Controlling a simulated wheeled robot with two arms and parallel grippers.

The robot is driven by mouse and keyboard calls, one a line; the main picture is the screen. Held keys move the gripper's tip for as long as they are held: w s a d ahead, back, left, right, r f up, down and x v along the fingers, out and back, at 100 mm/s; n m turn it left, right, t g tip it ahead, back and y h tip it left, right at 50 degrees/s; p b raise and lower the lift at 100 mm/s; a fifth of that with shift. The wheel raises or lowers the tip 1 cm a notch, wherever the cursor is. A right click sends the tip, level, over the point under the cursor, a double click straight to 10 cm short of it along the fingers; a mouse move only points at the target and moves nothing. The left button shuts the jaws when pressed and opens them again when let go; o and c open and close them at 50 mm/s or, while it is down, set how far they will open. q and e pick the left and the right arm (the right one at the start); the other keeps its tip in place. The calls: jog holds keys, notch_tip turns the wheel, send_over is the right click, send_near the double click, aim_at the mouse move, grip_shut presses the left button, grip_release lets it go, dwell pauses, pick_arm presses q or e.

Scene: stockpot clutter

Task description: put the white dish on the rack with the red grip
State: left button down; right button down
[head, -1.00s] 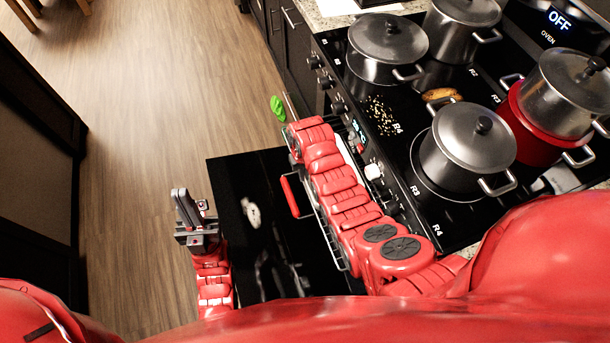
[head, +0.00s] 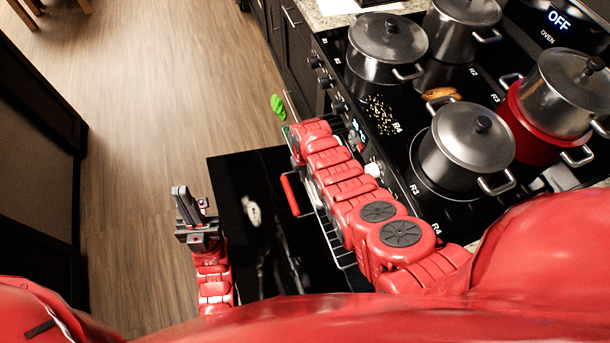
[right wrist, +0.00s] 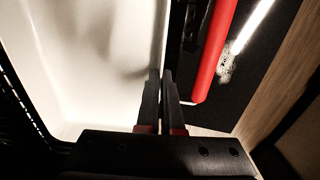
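The white dish (right wrist: 85,50) fills the left of the right wrist view; my arm hides it in the head view. My right gripper (right wrist: 160,72) has its fingers close together at the dish's right edge and looks shut on its rim. The red grip (head: 290,195) is on the front of a wire rack (head: 326,235) that sticks out over the open oven door. The red grip also shows in the right wrist view (right wrist: 213,50), just right of the fingers. My left gripper (head: 188,206) is raised left of the door, away from the dish; its finger gap is unclear.
The open black oven door (head: 235,180) lies below the rack. A green piece (head: 278,107) shows near the oven's far side. Several lidded pots, including a steel pot (head: 466,150), stand on the cooktop. The wooden floor (head: 150,110) at left is clear.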

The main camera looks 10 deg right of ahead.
jog(key=shift+f, duration=0.15)
jog(key=c, duration=1.1)
grip_release()
